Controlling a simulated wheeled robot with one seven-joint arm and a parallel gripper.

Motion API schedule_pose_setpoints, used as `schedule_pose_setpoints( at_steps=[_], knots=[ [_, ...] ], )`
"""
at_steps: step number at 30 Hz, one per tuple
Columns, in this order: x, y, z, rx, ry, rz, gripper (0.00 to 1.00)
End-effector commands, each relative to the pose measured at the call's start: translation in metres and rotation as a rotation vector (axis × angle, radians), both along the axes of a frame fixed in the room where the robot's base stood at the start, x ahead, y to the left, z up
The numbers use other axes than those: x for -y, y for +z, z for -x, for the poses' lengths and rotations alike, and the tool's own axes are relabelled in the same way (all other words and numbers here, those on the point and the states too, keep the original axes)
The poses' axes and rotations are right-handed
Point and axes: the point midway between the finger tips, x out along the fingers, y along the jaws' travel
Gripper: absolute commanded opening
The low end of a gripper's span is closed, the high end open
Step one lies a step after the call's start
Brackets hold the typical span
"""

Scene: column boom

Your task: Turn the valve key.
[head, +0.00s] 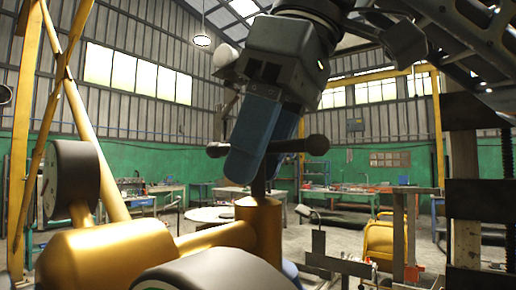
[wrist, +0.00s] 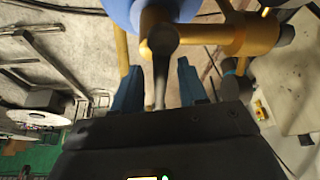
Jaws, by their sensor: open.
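The valve key is a dark T-handle (head: 292,145) with a ball at each end. Its short upright stem goes down into a brass-coloured valve body (head: 259,222) in the head view. My gripper (head: 256,171) points down over the handle with its two blue fingers apart. The nearer finger hides the middle of the bar; the other finger is behind the bar. In the wrist view the handle (wrist: 161,62) runs between the fingers of my gripper (wrist: 158,70), with a gap visible on both sides.
A pale cabinet (wrist: 285,85) is at right in the wrist view.

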Motion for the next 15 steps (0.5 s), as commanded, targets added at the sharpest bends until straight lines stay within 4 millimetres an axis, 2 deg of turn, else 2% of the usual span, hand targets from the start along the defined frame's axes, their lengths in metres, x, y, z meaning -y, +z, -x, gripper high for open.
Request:
schedule_pose_setpoints(
  at_steps=[10, 15],
  knots=[
    [-0.0019, -0.0052, -0.001, 0.0, 0.0, -0.001, 0.42],
    [-0.0019, -0.005, -0.001, 0.0, 0.0, -0.001, 0.27]
  ],
)
